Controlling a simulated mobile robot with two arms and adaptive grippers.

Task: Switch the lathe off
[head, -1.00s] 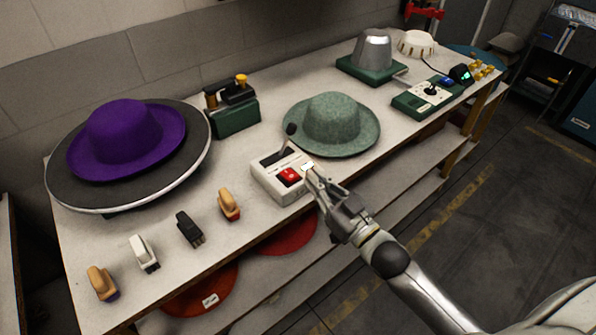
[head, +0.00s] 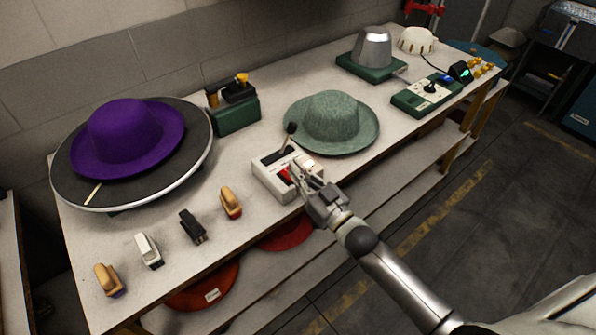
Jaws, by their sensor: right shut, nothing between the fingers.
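The control box (head: 270,181) is pale, with a black lever (head: 290,137) and a red switch (head: 284,175). It stands near the front edge of the bench. My right gripper (head: 294,171) is shut and empty, with its fingertips over the red switch and partly hiding it. I cannot tell whether they touch it. A small lit patch (head: 309,162) shows on the box beside the fingers. The dark round disc (head: 190,165), perhaps the lathe's, carries a purple hat (head: 125,135) at the left. A pale streak shows on its front rim. My left gripper is out of view.
A green hat (head: 333,118) sits right behind the box. Several brushes, including a tan one (head: 231,203), line the front left of the bench (head: 205,250). A green control unit (head: 425,97) and a grey cone-shaped block (head: 372,48) stand farther right. Red discs lie on the shelf below.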

